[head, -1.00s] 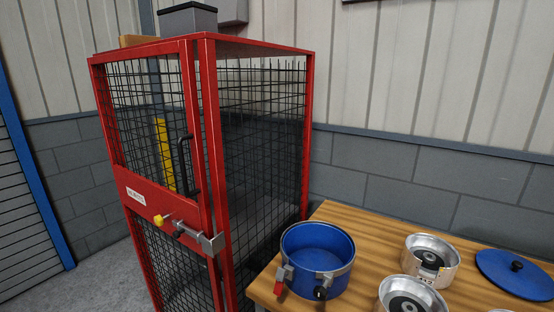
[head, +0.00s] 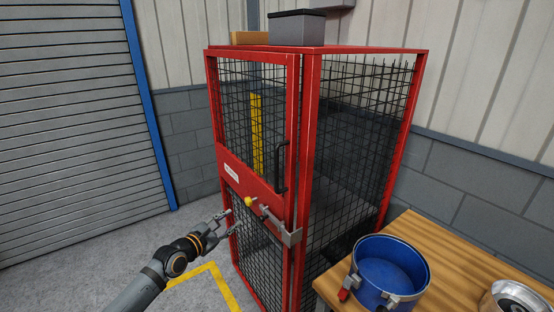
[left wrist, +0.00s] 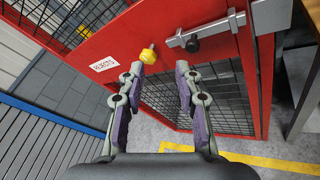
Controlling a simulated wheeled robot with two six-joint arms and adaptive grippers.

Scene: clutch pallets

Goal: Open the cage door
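The red cage (head: 311,150) stands against the wall. Its mesh door (head: 262,188), with a red frame, appears closed. A black handle (head: 281,165) is upright on the door's right side. Below it, a grey slide bolt (head: 270,217) with a black knob (left wrist: 192,45) runs toward the post. I cannot tell whether the bolt is engaged. A yellow knob (head: 249,201) sits left of the bolt. My left gripper (head: 222,222) is open and empty, in front of the door, left of and a little below the yellow knob. In the left wrist view its fingers (left wrist: 160,78) point at the door. My right gripper is out of view.
A wooden table (head: 455,245) with a blue pot (head: 389,268) and a metal part (head: 515,298) stands right of the cage. A roller shutter (head: 75,120) is at left. Yellow floor tape (head: 223,287) lies before the cage. The floor at left is clear.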

